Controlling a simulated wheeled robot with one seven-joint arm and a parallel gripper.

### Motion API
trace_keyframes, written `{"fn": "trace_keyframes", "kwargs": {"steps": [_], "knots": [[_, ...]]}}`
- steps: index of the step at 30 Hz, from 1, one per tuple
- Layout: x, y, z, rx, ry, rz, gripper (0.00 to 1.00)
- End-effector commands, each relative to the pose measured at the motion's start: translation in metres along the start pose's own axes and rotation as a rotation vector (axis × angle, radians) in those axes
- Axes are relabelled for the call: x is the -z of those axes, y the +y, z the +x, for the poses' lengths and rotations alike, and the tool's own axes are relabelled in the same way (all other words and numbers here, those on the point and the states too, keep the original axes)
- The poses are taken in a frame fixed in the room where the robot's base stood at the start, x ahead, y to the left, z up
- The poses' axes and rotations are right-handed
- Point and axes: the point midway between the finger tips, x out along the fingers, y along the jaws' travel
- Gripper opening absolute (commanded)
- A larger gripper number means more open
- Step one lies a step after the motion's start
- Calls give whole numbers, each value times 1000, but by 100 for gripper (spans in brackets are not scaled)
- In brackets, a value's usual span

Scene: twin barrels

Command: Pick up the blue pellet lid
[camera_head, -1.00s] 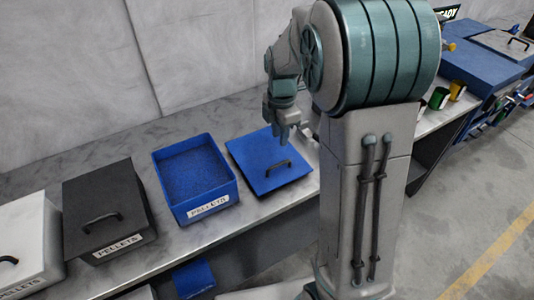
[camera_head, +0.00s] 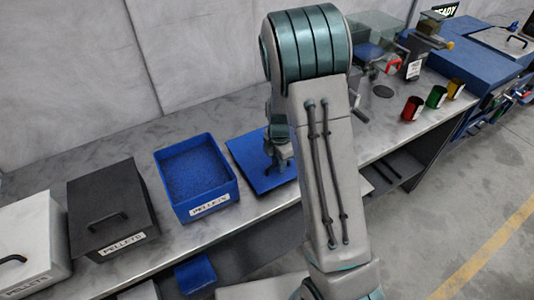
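The blue pellet lid (camera_head: 252,163) lies flat on the grey counter, to the right of the open blue pellet box (camera_head: 195,177). My gripper (camera_head: 280,160) is low over the lid's right part, where its dark handle was visible before. The handle is now hidden behind my gripper and arm, and the lid's right side is covered too. The fingers are small and partly hidden, so I cannot tell whether they are open or touching the handle.
A black lidded pellet box (camera_head: 107,212) and a white lidded box (camera_head: 33,238) stand to the left on the counter (camera_head: 120,146). Red (camera_head: 412,108), green (camera_head: 436,97) and yellow (camera_head: 455,89) cups stand to the right, near a machine with a clear cover (camera_head: 372,32).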

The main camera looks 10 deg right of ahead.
Motion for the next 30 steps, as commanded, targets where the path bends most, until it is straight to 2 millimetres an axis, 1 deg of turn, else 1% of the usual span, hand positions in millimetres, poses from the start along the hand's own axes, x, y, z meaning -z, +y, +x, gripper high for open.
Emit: {"fn": "trace_keyframes", "kwargs": {"steps": [4, 11, 12, 14, 15, 25, 30], "knots": [[0, -1, 10, 1, -1, 1, 27], [0, 0, 11, 0, -1, 1, 27], [0, 0, 11, 0, -1, 1, 22], [0, 0, 11, 0, -1, 1, 5], [0, 0, 11, 0, -1, 1, 0], [0, 0, 10, -1, -1, 1, 0], [0, 1, 4, -3, -1, -1, 0]]}}
